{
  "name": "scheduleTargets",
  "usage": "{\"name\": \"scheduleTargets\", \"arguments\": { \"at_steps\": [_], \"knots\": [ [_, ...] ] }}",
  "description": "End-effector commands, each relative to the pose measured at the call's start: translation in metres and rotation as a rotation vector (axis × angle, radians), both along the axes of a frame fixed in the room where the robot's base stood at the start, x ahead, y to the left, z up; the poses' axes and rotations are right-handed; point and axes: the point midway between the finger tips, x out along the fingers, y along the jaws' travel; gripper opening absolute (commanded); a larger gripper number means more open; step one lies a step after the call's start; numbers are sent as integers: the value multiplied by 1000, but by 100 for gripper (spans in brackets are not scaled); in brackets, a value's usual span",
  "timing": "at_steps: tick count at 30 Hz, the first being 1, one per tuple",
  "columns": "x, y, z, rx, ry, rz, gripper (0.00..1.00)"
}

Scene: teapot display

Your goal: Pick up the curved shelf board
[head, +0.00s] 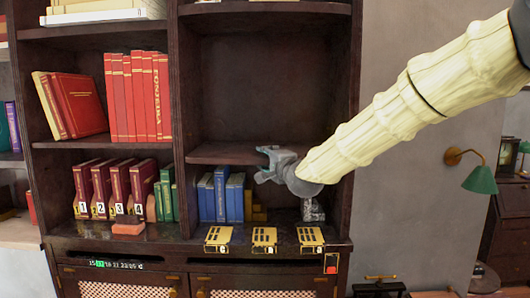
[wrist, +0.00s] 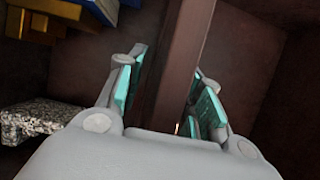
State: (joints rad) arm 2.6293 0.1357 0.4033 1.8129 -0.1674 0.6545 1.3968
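The curved shelf board (head: 222,153) is dark brown and sits level inside the right-hand bay of the bookcase, with its front edge facing me. My gripper (head: 262,164) is at the right part of that front edge. In the wrist view the board (wrist: 184,60) shows edge-on as a brown strip running between the two teal-padded fingers of my gripper (wrist: 168,90). The fingers are apart, one on each face of the board. A gap shows between the left finger and the board; whether the right one touches is unclear. The board's right end is hidden behind my arm in the head view.
Blue books (head: 220,195) and gold blocks (head: 257,212) stand below the board, with a speckled stone piece (head: 313,210) to their right. Three gold plates (head: 264,239) lie along the ledge (head: 185,248). The space above the board is empty.

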Motion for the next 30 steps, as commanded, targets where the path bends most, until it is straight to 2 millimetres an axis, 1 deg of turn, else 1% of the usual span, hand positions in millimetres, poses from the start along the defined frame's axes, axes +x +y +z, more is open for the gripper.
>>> {"name": "scheduleTargets", "arguments": {
  "at_steps": [1,4,5,20,23,30],
  "knots": [
    [0,0,0,0,0,0,21],
    [0,0,0,0,0,0,3],
    [0,0,0,0,0,0,0],
    [0,0,5,2,-4,-1,0],
    [0,-1,10,2,-5,-1,0],
    [0,-2,36,4,-6,-2,0]
  ]
}}
